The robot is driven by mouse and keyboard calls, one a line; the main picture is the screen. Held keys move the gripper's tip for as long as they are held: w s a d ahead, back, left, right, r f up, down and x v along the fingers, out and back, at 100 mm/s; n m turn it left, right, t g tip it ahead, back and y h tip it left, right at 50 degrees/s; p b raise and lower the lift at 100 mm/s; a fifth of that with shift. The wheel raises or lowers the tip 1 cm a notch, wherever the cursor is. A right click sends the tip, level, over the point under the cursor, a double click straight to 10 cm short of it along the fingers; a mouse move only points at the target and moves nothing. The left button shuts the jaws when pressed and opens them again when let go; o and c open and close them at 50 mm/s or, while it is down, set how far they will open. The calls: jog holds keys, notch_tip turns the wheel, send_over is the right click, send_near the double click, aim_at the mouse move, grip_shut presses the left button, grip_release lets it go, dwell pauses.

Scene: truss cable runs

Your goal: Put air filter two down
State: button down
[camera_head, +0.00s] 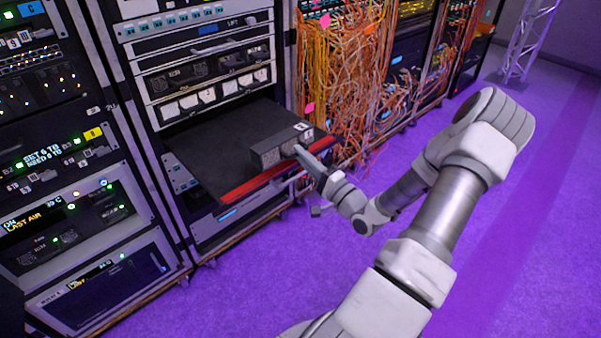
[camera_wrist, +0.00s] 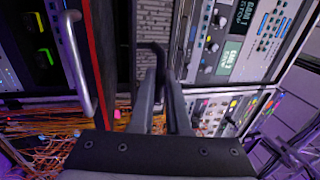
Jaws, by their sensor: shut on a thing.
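A dark grey box, which I take to be air filter two (camera_head: 270,156), is at the front right of a pulled-out black shelf (camera_head: 215,140) with a red front edge. White labels show on its top and front. My gripper (camera_head: 302,152) is shut on its front end. I cannot tell whether the box rests on the shelf or hangs just above it. In the wrist view my gripper's fingers (camera_wrist: 160,62) reach to a grey, mesh-like face of the filter (camera_wrist: 148,30). The shelf's red edge (camera_wrist: 93,50) runs along the left there.
The shelf's left and back are bare. Rack units with blue buttons (camera_head: 185,20) and switches (camera_head: 215,95) stand above it. A rack of loose orange cables (camera_head: 350,80) is close on the right. Another rack (camera_head: 60,160) stands left. The purple floor (camera_head: 270,285) in front is clear.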

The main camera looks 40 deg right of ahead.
jog(key=shift+w+a+f+b, duration=0.15)
jog(key=shift+f+b, duration=0.75)
jog(key=shift+f, duration=1.2)
jog(key=shift+f, duration=0.15)
jog(key=c, duration=0.9)
grip_release()
